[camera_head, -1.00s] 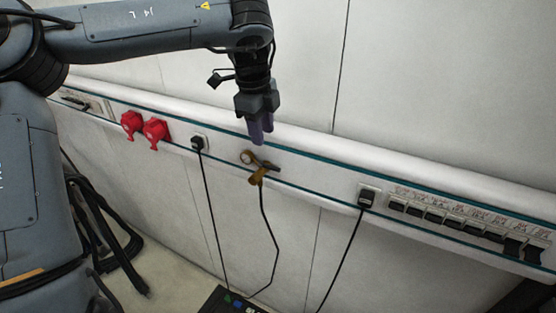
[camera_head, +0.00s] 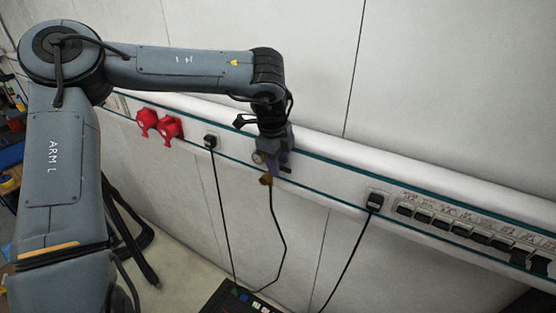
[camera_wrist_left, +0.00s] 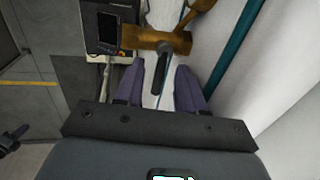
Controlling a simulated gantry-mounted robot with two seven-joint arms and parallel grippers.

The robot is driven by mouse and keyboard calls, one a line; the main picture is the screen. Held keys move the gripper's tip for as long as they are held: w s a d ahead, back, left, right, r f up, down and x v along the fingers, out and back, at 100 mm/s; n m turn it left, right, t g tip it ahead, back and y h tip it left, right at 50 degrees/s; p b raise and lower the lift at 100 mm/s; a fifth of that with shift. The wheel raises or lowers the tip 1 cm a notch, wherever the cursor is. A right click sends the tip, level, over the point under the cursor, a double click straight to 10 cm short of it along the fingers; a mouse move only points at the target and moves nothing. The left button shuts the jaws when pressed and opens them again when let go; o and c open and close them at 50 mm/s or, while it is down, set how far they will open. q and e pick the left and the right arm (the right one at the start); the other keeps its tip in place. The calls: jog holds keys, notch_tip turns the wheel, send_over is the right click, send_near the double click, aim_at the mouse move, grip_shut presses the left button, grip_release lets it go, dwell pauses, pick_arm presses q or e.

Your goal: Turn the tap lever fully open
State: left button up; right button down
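The brass tap (camera_head: 265,180) is on the wall rail, partly hidden behind my left gripper (camera_head: 276,162). In the left wrist view the brass tap body (camera_wrist_left: 150,39) lies just beyond the fingertips. The dark tap lever (camera_wrist_left: 159,70) points back toward the palm, between the two purple fingers of my left gripper (camera_wrist_left: 160,66). The fingers are apart, with a visible gap on each side of the lever. In the head view a dark bit of the lever (camera_head: 286,169) shows beside the fingers.
Two red sockets (camera_head: 158,124) and a plug with a black cable (camera_head: 210,141) are left of the tap on the rail. Another plug (camera_head: 375,201) and a row of switches (camera_head: 455,225) are to its right. A dark box (camera_head: 238,298) is below.

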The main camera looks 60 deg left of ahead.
pick_arm(q)
grip_shut()
jog(key=shift+m, duration=0.3)
jog(key=m+p, duration=0.1)
jog(key=m, duration=0.2)
jog(key=s+m+h+p, duration=0.1)
jog(key=m, duration=0.2)
jog(key=s+m+p, duration=0.1)
jog(key=m, duration=0.1)
jog(key=shift+a+r+m+h, duration=0.1)
jog(key=shift+m+h, duration=0.3)
jog(key=m, duration=0.2)
jog(key=shift+s+a+m+p, duration=0.15)
jog(key=shift+s+m+p, duration=0.05)
jog(key=shift+m+p, duration=0.2)
jog(key=m, duration=0.3)
jog(key=a+m+h, duration=0.1)
jog(key=m, duration=0.1)
jog(key=shift+s+m+g, duration=0.3)
